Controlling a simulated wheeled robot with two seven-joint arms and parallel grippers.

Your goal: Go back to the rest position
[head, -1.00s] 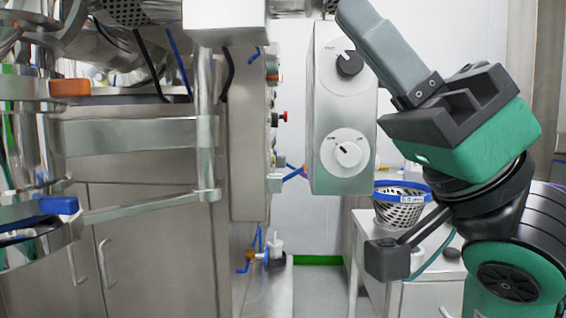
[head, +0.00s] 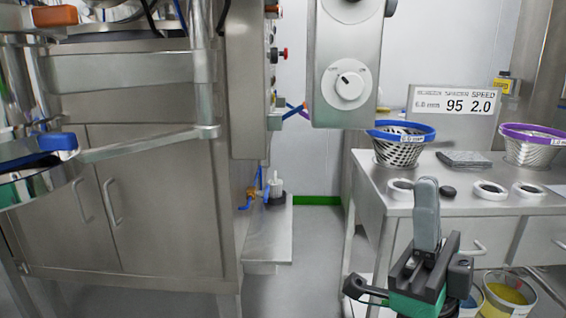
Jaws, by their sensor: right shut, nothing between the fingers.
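My right gripper (head: 427,186) shows at the lower right of the head view, in front of the steel side table. Its grey fingers point up and are together, with nothing between them. Its green and black body is below them, near the bottom edge of the picture. My left gripper is not in view.
The steel side table (head: 392,204) bears a blue-rimmed basket (head: 400,150), a purple-rimmed basket (head: 531,150) and several white rings. A control box with dials (head: 345,110) hangs at the centre. A steel cabinet (head: 165,215) fills the left. Buckets (head: 508,292) stand below the table.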

